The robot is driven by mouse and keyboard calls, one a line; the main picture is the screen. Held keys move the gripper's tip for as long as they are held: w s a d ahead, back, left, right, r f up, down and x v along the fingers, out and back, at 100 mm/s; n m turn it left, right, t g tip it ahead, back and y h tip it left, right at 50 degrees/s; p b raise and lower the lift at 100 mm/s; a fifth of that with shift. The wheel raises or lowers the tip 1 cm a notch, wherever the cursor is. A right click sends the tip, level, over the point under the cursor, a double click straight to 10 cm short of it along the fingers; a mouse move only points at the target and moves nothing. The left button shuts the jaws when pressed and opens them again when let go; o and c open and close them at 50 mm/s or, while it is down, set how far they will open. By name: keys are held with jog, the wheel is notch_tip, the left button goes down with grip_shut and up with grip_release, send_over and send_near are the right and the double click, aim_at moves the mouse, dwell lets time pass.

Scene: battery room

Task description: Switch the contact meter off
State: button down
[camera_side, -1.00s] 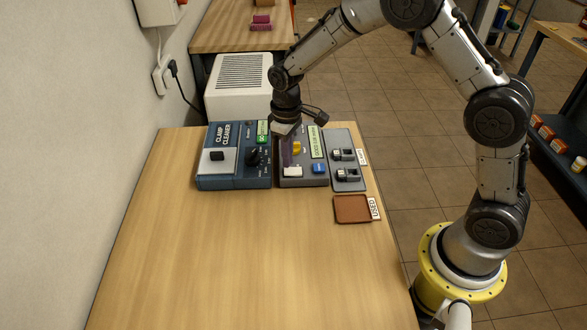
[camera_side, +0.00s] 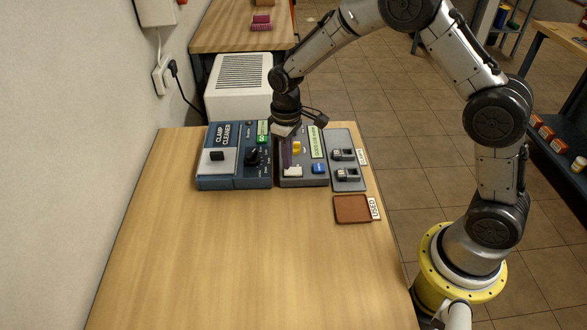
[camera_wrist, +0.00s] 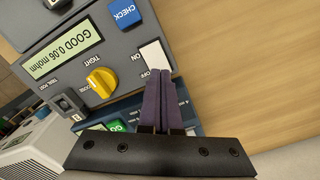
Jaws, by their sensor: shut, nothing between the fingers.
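The contact meter (camera_side: 312,174) is a grey box on the wooden bench, right of the blue clamp cleaner. In the wrist view the meter (camera_wrist: 92,83) shows a lit display (camera_wrist: 64,50) reading "GOOD 0.06 mohm", a yellow knob (camera_wrist: 101,82) and a blue CHECK button (camera_wrist: 125,13). Its white rocker switch (camera_wrist: 155,54), marked ON and OFF, sits at the meter's edge. My gripper (camera_wrist: 160,73) is shut and empty, with its purple fingertips at the OFF-label end of the switch. I cannot tell whether they touch it. The fingers partly cover the meter in the side view.
The clamp cleaner (camera_side: 222,178) stands close on the left. A grey plate (camera_side: 341,137) with clamps lies close on the right. A brown tray (camera_side: 351,208) lies in front of that plate. The front of the bench (camera_side: 240,260) is clear.

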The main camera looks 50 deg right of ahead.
jog(key=shift+f, duration=0.65)
dwell(0.3)
jog(key=shift+r, duration=3.55)
jog(key=shift+r, duration=0.1)
